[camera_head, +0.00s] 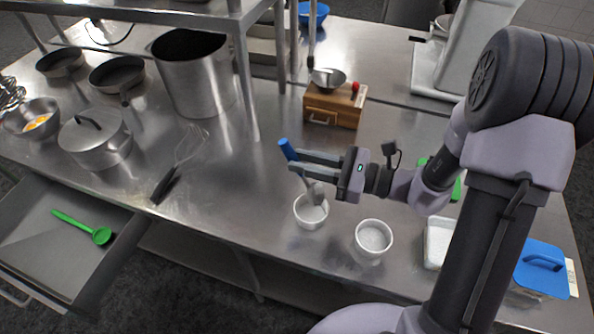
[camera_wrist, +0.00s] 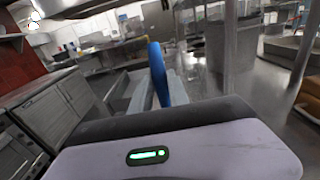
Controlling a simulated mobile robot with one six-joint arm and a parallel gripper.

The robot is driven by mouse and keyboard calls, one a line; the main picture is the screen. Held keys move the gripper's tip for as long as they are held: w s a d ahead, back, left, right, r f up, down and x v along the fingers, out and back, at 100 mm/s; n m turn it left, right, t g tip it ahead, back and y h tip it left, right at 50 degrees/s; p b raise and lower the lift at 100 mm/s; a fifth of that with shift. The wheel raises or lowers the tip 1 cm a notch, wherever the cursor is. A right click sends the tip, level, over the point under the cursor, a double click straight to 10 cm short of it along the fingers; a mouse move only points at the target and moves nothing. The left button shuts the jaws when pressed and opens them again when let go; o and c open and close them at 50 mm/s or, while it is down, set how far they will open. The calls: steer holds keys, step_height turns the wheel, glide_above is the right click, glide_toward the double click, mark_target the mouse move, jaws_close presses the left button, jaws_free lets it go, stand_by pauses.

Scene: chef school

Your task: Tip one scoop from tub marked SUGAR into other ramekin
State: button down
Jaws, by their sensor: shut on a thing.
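My gripper (camera_head: 293,160) is shut on the blue handle of a scoop (camera_head: 286,148); the handle also shows between the fingers in the wrist view (camera_wrist: 158,70). The scoop's grey head hangs down at the left ramekin (camera_head: 309,222); I cannot tell whether it is inside or just above the rim. The right ramekin (camera_head: 372,250) stands apart, with pale stuff inside. An open tub with white contents (camera_head: 432,262) is partly hidden behind my arm. A blue-lidded tub (camera_head: 541,268) stands at the far right with a pale label. No marking is readable.
A wooden box (camera_head: 331,108) with a metal bowl on top stands behind the gripper. A whisk (camera_head: 186,155), lidded pan (camera_head: 96,140) and tall pot (camera_head: 195,75) are to the left. An open drawer (camera_head: 60,290) holds a green spoon. Shelf posts rise behind.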

steer(key=shift+s+d+f+t+y+b, duration=0.15)
steer(key=shift+d+y+b, duration=0.2)
steer(key=shift+b, duration=0.55)
steer(key=shift+s+d+r+t+y+b, duration=0.1)
steer(key=shift+d+y+b, duration=0.2)
steer(key=shift+b, duration=0.6)
steer(key=shift+s+d+f+t+y+b, duration=0.15)
steer(key=shift+d+y+b, duration=0.2)
steer(key=shift+b, duration=0.55)
steer(key=shift+d+r+y+b, duration=0.2)
steer(key=shift+r+y+b, duration=0.15)
steer(key=shift+b, duration=0.2)
steer(key=shift+r, duration=0.1)
steer(key=shift+r, duration=0.1)
